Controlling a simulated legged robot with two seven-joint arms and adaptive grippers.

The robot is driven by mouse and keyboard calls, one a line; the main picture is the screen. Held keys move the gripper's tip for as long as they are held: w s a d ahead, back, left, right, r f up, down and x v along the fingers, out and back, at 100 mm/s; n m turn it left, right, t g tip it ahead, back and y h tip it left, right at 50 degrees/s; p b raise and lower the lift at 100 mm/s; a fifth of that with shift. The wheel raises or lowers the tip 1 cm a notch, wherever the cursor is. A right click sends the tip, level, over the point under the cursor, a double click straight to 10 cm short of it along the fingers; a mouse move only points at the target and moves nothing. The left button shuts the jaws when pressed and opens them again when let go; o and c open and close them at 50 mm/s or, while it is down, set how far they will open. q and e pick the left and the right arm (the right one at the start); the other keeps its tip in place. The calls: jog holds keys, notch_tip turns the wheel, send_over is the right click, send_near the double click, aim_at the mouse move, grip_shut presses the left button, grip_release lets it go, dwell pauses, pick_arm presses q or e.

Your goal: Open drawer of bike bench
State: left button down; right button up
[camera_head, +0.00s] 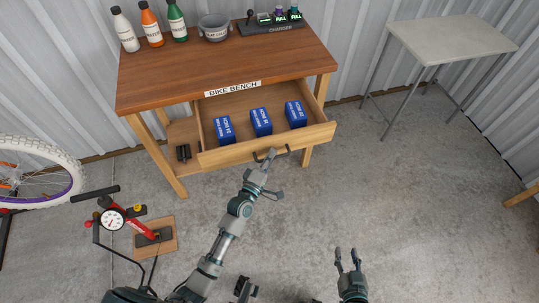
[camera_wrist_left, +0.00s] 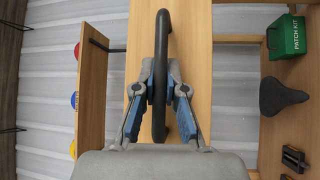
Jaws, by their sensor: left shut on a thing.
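The bike bench (camera_head: 220,75) has a brown wooden top and a label reading "BIKE BENCH". Its drawer (camera_head: 285,145) is pulled out, and three blue boxes (camera_head: 260,121) show inside it. My left gripper (camera_head: 268,158) is at the drawer front, shut on the dark drawer handle (camera_head: 287,148). In the left wrist view the black handle (camera_wrist_left: 160,75) passes between the blue-padded fingers of the left gripper (camera_wrist_left: 160,100), in front of the wooden drawer front (camera_wrist_left: 190,20). My right gripper (camera_head: 348,262) is at the bottom, its fingers apart and empty, away from the bench.
A red pump (camera_head: 138,226) and a bike wheel (camera_head: 35,175) are at left. A grey table (camera_head: 450,38) stands at back right. The floor right of the drawer is clear.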

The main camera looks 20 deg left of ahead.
pick_arm(q)
jog(key=shift+d+f, duration=0.3)
jog(key=shift+f, duration=0.05)
jog(key=c, duration=1.2)
grip_release()
jog(key=shift+w+d, duration=0.1)
jog(key=shift+w, duration=0.1)
jog(key=shift+r, duration=0.1)
jog(key=shift+s, duration=0.15)
jog(key=v, duration=1.1)
jog(key=shift+s, duration=0.35)
